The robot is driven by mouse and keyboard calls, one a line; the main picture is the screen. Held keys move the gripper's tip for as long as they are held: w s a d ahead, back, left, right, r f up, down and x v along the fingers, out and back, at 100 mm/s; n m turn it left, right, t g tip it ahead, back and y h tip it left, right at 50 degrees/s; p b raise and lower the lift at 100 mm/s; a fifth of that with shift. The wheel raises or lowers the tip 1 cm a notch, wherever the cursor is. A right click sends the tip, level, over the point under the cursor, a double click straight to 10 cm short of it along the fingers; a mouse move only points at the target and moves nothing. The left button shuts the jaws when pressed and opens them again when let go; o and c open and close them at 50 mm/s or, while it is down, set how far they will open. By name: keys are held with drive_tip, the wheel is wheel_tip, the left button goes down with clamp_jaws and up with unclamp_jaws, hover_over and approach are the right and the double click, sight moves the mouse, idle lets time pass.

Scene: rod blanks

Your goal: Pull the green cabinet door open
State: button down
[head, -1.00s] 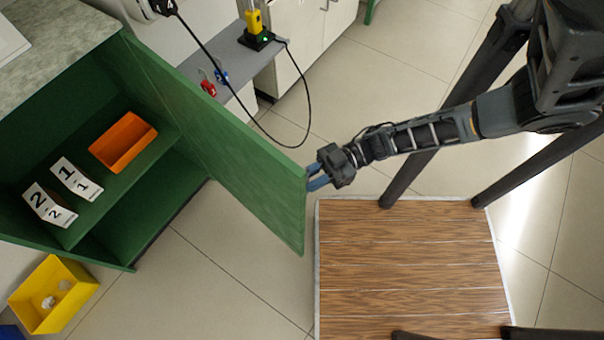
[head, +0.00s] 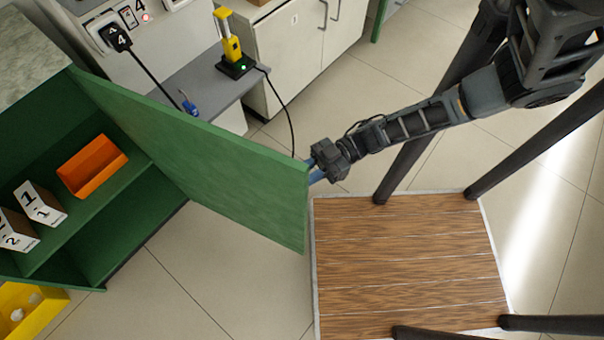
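The green cabinet door (head: 215,165) stands wide open, swung out from the green cabinet (head: 125,225) at the left. Its free edge reaches the middle of the head view. My gripper (head: 315,171) is at the upper part of that free edge, with its blue fingers partly behind the door. The handle is not visible, and I cannot see whether the fingers are closed on anything.
Inside the cabinet are an orange bin (head: 92,166) and white numbered blocks (head: 40,203). A yellow bin (head: 30,308) sits at the lower left. A grey bench (head: 205,85) with a yellow device (head: 231,45) stands behind the door. A wood-topped platform (head: 405,265) is at the lower middle.

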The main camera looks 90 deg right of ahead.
drive_tip(key=shift+w+d, duration=0.25)
drive_tip(key=shift+d, duration=0.15)
drive_tip(key=c, duration=1.1)
unclamp_jaws()
drive_tip(key=shift+s+a, duration=0.1)
drive_tip(key=shift+s, duration=0.05)
